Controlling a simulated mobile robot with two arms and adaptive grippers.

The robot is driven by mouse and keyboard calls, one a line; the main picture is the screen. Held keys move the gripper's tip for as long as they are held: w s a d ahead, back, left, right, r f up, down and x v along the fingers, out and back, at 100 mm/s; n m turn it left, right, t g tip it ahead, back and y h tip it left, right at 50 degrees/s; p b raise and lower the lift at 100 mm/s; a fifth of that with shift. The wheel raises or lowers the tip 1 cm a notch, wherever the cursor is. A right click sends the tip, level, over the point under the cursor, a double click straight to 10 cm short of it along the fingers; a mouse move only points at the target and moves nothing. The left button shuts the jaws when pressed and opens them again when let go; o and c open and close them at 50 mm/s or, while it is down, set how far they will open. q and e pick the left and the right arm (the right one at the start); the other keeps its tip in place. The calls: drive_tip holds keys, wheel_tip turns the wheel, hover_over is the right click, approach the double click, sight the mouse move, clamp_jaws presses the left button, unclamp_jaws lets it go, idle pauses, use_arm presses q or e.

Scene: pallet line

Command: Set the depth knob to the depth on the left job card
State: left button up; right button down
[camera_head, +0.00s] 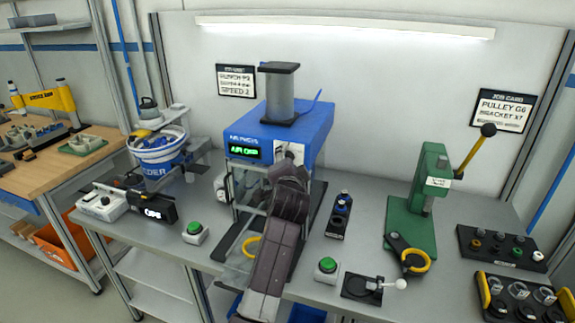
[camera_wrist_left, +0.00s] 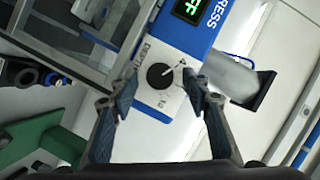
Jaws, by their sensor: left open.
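The depth knob (camera_wrist_left: 160,77) is a round black dial on a white plate marked DEPTH, on the blue air press (camera_head: 312,128). A white pointer line on it aims to the upper right in the left wrist view, near what looks like a 4; other marks are too small to read. My left gripper (camera_wrist_left: 159,86) is open, its fingers on either side of the knob; contact cannot be told. In the head view the arm hides the knob. The left job card (camera_head: 237,81) hangs on the back panel; its small lines are blurred. My right gripper is not in view.
The press display (camera_head: 245,151) glows green. Green buttons (camera_head: 194,228) and (camera_head: 327,265) stand on the bench beside the press. A green lever press (camera_head: 410,218) stands to the right, below the right job card (camera_head: 503,109). A blue and white bucket (camera_head: 160,158) is on the left.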

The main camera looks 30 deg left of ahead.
use_arm(q)
drive_tip(key=v, duration=1.2)
drive_tip(key=shift+w, duration=0.1)
